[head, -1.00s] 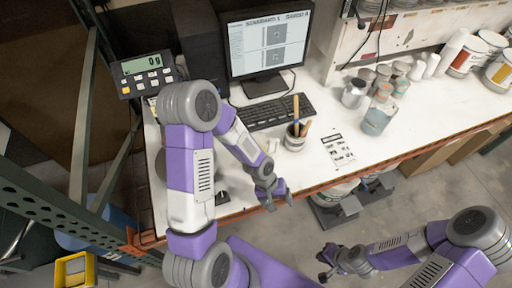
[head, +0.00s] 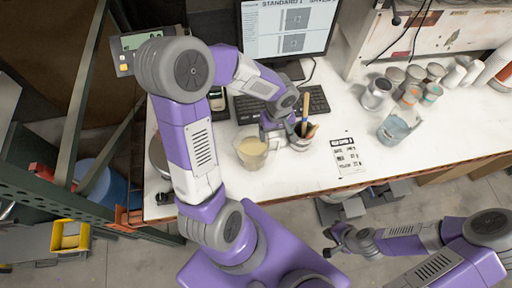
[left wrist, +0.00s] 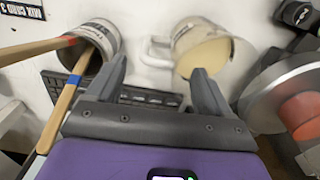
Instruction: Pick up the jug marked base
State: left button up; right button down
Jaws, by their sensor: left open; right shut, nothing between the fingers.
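A clear jug with beige contents (head: 252,153) stands on the white table, left of the cup of sticks. It also shows in the left wrist view (left wrist: 208,52), its pale handle (left wrist: 158,52) toward the gap between my fingers. No "base" marking is readable on it. My left gripper (head: 274,132) is open, close to the jug's right side. In the left wrist view my open fingers (left wrist: 160,75) appear on either side of the handle's direction; I cannot tell whether they reach around it. My right gripper (head: 333,243) is shut and empty, in front of the table.
A cup with wooden sticks (head: 301,140) stands right beside my left gripper. A keyboard (head: 310,101) and monitor (head: 285,38) are behind. A bluish jug (head: 394,130), a metal can (head: 376,94) and several small cups stand further right.

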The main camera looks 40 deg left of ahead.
aim_at(276, 138)
pick_arm(q)
jog(key=f, duration=0.4)
jog(key=shift+w+a, duration=0.1)
jog(key=shift+w, duration=0.3)
jog(key=shift+s+f, duration=0.1)
jog(key=shift+f, duration=0.25)
grip_shut()
